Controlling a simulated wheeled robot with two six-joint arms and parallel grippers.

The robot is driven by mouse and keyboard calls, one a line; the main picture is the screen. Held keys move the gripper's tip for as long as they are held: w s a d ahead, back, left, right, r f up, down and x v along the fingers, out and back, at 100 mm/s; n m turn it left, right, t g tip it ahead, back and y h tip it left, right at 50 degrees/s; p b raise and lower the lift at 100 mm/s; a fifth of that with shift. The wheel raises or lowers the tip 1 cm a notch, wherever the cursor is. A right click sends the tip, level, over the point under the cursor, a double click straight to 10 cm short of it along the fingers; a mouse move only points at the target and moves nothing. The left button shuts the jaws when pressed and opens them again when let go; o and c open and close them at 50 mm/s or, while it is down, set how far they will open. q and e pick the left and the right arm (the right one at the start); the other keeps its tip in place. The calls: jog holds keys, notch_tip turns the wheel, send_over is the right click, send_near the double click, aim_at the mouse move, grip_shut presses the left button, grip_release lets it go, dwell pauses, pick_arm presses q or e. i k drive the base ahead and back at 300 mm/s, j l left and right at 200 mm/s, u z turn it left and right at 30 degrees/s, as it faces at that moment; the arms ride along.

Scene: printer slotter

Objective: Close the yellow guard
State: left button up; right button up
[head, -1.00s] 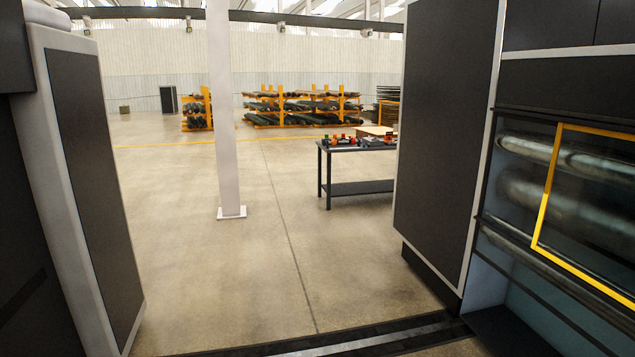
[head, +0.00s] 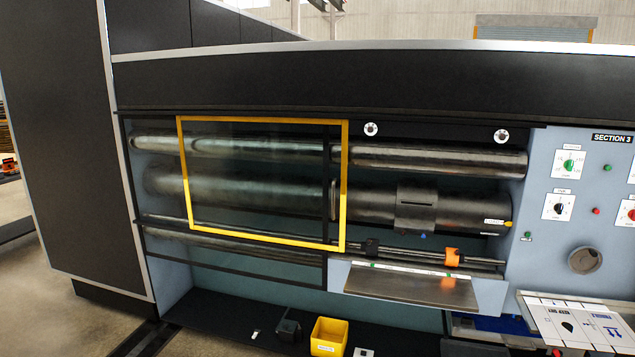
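The yellow guard (head: 343,190) is a clear panel in a yellow rectangular frame on the front of the machine. It covers the left and middle part of the machine opening (head: 330,300), in front of the rollers. To its right the opening is uncovered, showing a dark cylinder (head: 375,205) and a steel roller (head: 430,160). Neither of my grippers is in view.
A control panel (head: 590,190) marked Section 3 is at the right. A shelf (head: 410,287) juts out below the cylinder. A yellow bin (head: 328,337) stands low in front. A tall dark cabinet (head: 65,140) and some open floor (head: 50,310) are at the left.

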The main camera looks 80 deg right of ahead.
aim_at(343, 153)
jog(key=z, duration=2.5)
jog(key=i+j+u, duration=0.15)
jog(key=i, duration=1.1)
jog(key=i+j+u, duration=0.15)
jog(key=i, duration=1.1)
